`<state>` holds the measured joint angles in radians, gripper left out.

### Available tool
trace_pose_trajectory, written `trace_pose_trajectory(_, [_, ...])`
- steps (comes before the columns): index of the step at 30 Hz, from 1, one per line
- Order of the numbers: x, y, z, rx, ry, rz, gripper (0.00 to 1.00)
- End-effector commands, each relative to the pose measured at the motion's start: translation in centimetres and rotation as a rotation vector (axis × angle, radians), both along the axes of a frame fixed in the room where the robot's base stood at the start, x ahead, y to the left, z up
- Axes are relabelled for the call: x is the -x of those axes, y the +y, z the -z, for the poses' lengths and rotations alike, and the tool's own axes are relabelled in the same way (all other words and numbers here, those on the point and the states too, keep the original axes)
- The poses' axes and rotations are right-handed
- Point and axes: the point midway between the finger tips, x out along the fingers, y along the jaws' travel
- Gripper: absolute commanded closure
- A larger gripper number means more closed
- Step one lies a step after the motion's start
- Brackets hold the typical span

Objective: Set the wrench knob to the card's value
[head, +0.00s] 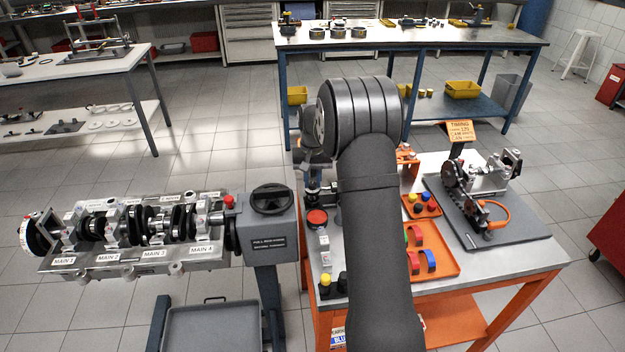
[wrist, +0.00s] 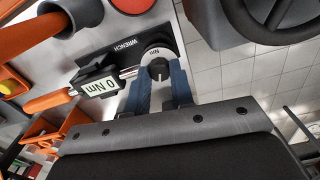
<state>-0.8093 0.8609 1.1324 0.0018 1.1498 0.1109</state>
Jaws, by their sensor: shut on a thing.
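In the wrist view the wrench knob (wrist: 158,62), a round grey dial with a pale marked rim, sits between the two blue fingers of my gripper (wrist: 160,82). The gripper is shut on the knob. Left of it is the wrench's readout (wrist: 97,87), showing 0 Nm, with an orange handle (wrist: 50,101) beyond. A black WRENCH label (wrist: 128,42) lies behind the knob.
A crankshaft stand with a black handwheel (head: 271,199) is left of the bench. A red button (head: 317,218) is beside my arm. An orange tray (head: 438,262) with coloured parts and a grey plate (head: 530,228) with a timing assembly lie to the right.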

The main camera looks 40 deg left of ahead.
Motion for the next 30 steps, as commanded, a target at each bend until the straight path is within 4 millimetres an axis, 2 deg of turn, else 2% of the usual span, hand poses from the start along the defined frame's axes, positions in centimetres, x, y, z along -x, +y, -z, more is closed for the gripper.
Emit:
trace_pose_trajectory(7, [0.0, 0.0, 0.0, 0.0, 0.0, -0.001, 1.0])
trace_pose_trajectory(8, [0.0, 0.0, 0.0, 0.0, 0.0, -0.001, 0.75])
trace_pose_trajectory(11, [0.0, 0.0, 0.0, 0.0, 0.0, -0.001, 0.56])
trace_pose_trajectory(19, [0.0, 0.0, -0.1, 0.0, 0.0, -0.001, 0.56])
trace_pose_trajectory(23, [0.0, 0.0, -0.9, -0.001, -0.002, -0.001, 0.56])
trace_pose_trajectory(26, [0.0, 0.1, -2.4, -0.003, -0.003, -0.001, 0.56])
trace_pose_trajectory(30, [-0.1, 0.1, -5.7, -0.004, -0.003, -0.001, 0.56])
